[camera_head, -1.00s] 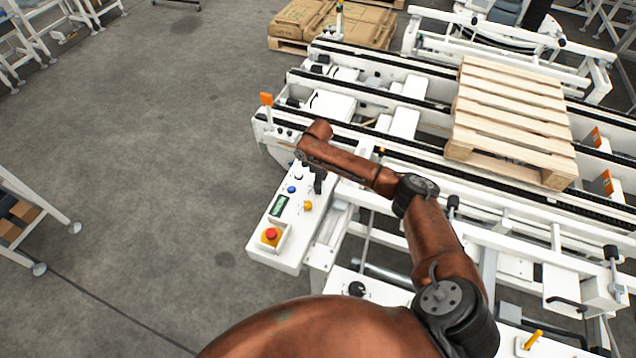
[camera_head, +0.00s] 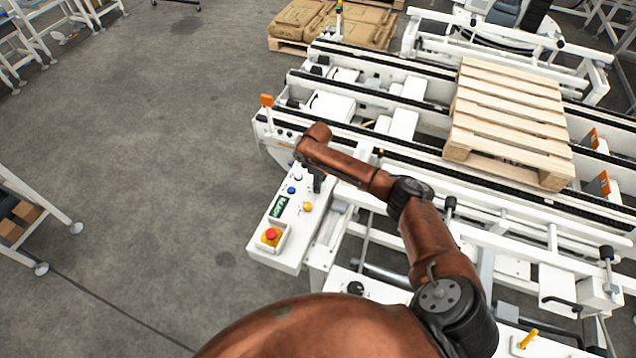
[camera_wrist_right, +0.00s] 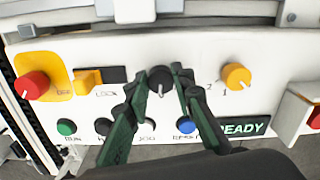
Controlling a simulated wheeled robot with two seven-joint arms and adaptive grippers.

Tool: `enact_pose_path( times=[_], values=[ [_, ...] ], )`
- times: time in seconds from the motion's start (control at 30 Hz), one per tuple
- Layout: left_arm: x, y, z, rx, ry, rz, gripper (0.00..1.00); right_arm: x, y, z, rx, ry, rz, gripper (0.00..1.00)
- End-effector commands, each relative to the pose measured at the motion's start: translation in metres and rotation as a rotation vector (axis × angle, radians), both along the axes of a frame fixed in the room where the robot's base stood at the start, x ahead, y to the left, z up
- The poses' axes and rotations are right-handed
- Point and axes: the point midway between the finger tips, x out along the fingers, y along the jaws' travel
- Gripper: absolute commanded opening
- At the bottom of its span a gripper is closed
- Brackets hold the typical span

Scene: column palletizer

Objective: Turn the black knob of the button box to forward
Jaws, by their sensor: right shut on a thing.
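The white button box (camera_head: 266,250) stands at the near left end of the conveyor in the head view, and its panel fills the wrist view. The black knob (camera_wrist_right: 160,77) is at the upper middle of that panel. A light pointer mark on it faces roughly down in the wrist view. My right gripper (camera_wrist_right: 159,80) is shut on the black knob, one finger on each side. In the head view my right gripper (camera_head: 318,181) is a small dark shape over the box, and my forearm hides the knob. My left gripper is in neither view.
Near the knob are a yellow knob (camera_wrist_right: 236,77), a red knob (camera_wrist_right: 31,86) on a yellow plate, a blue button (camera_wrist_right: 187,127), a green button (camera_wrist_right: 67,127) and a READY display (camera_wrist_right: 243,127). A wooden pallet (camera_head: 510,110) sits on the conveyor.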

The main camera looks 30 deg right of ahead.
Motion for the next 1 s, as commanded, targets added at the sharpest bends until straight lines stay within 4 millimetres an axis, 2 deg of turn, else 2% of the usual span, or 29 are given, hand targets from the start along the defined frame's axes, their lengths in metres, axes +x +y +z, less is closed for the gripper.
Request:
enact_pose_path(
  times=[0.03,0.2,0.5,0.73,1.0],
  values=[
    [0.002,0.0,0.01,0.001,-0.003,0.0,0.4,-0.001,0.001,0.004,0.002,0.003,-0.032,0.0],
    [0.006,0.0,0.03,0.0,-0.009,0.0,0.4,-0.002,0.002,0.005,0.002,0.003,-0.17,0.0],
    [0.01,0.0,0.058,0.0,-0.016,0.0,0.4,-0.002,0.003,0.003,0.002,0.004,-0.422,0.0],
    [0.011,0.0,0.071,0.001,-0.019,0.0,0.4,-0.002,0.002,0.002,0.001,0.004,-0.572,0.0],
    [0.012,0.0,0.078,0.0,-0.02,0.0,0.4,-0.002,0.002,0.001,0.001,0.003,-0.665,0.0]
  ],
)
